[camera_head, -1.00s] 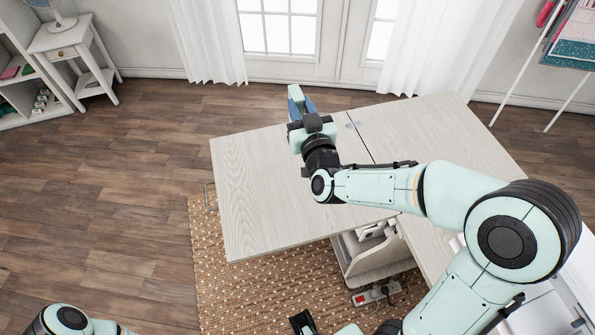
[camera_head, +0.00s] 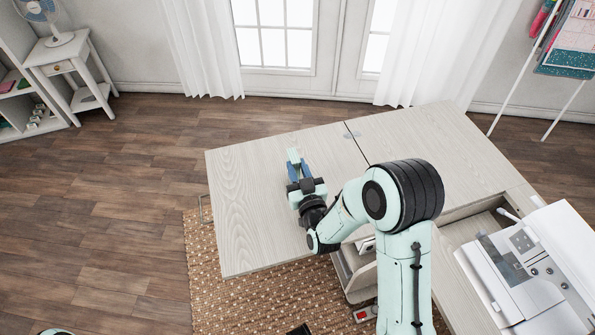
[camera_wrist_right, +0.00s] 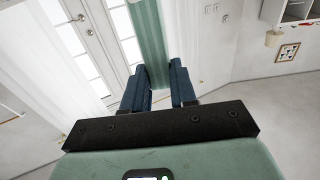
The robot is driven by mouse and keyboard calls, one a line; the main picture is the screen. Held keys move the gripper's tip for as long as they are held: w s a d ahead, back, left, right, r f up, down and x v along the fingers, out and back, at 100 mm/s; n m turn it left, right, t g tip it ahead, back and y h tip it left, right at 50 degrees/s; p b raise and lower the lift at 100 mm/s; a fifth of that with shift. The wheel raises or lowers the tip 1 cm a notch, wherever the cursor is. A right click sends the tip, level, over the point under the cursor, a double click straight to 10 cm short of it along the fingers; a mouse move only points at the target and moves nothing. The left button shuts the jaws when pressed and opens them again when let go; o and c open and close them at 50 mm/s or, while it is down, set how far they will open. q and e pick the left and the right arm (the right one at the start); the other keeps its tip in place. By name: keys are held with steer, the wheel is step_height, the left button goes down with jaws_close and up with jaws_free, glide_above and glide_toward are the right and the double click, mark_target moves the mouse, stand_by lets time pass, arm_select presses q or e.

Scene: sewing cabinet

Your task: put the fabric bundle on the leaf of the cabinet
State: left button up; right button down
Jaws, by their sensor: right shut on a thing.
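The pale wood leaf (camera_head: 240,205) of the cabinet extends left from the cabinet top in the head view. My right gripper (camera_head: 294,166) appears over the leaf's right half, shut on the fabric bundle (camera_head: 293,155). Little of the bundle shows there, a pale green end between the blue fingers. In the right wrist view the bundle (camera_wrist_right: 152,38) is a green strip standing out beyond the fingers (camera_wrist_right: 159,85). Its height over the leaf is hard to judge, and no contact with the leaf is visible. My left gripper is not seen.
A white sewing machine (camera_head: 530,275) sits at the right of the cabinet. The main cabinet top (camera_head: 425,140) is bare. A woven rug (camera_head: 235,290) lies below the leaf. A white side table (camera_head: 75,65) with a fan stands far left. Much of the leaf is clear.

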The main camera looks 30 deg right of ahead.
steer(key=shift+f, duration=0.35)
steer(key=shift+f, duration=0.1)
steer(key=c, duration=1.3)
jaws_free()
steer(key=shift+f+b, duration=0.1)
steer(key=shift+b, duration=0.2)
steer(key=o, duration=0.4)
